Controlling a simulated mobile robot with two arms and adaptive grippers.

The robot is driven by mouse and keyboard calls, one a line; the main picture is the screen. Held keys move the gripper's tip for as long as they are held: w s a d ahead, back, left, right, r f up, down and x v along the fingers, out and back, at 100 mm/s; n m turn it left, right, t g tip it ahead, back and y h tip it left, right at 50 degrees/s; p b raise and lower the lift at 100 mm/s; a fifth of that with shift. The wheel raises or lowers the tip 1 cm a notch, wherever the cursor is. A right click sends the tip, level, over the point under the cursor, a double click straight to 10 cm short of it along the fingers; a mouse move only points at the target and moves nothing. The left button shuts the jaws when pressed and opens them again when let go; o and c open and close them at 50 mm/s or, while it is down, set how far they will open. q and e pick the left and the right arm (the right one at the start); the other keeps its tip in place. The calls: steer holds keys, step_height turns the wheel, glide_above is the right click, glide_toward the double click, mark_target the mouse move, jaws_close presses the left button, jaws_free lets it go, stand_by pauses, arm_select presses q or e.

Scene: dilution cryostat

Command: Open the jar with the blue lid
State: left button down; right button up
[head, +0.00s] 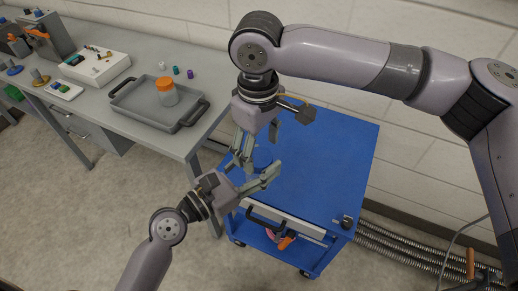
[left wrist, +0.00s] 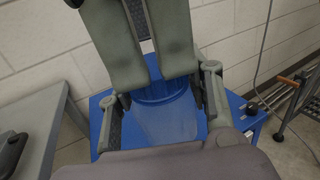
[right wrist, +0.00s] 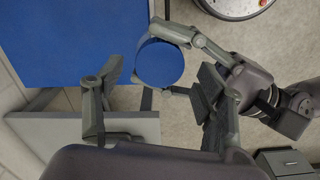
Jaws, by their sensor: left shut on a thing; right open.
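The jar with the blue lid is held by my left gripper (head: 256,170) above the blue cart. Its clear body (left wrist: 165,125) and blue lid (left wrist: 160,90) show between the left fingers in the left wrist view. The lid (right wrist: 160,63) faces the camera in the right wrist view, with the left fingers on either side of the jar. The lid is on the jar. My right gripper (head: 256,145) points down from above, open, with its fingers apart around the lid area. I cannot tell whether they touch it. In the head view the jar is largely hidden.
A blue cart (head: 330,160) with a mostly clear top stands below the grippers. On the grey bench (head: 205,125) at left, a grey tray (head: 130,106) holds a jar with an orange lid (head: 165,86). Small coloured caps (head: 190,74) lie behind it. Hoses (head: 400,248) run along the wall.

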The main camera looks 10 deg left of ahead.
step_height(320, 180, up, 3)
steer(key=shift+r, duration=0.1)
steer(key=shift+c, duration=0.4)
step_height(320, 180, up, 2)
steer(key=shift+r+m, duration=0.2)
steer(key=shift+m, duration=0.5)
steer(key=shift+f, duration=3.9)
steer(key=shift+c, duration=0.4)
steer(key=c, duration=1.1)
steer(key=o, duration=1.3)
steer(key=shift+c, duration=0.2)
steer(key=shift+r, duration=0.1)
step_height(320, 180, up, 8)
steer(key=shift+f, duration=0.25)
steer(key=shift+c, duration=0.4)
steer(key=shift+f, duration=3.85)
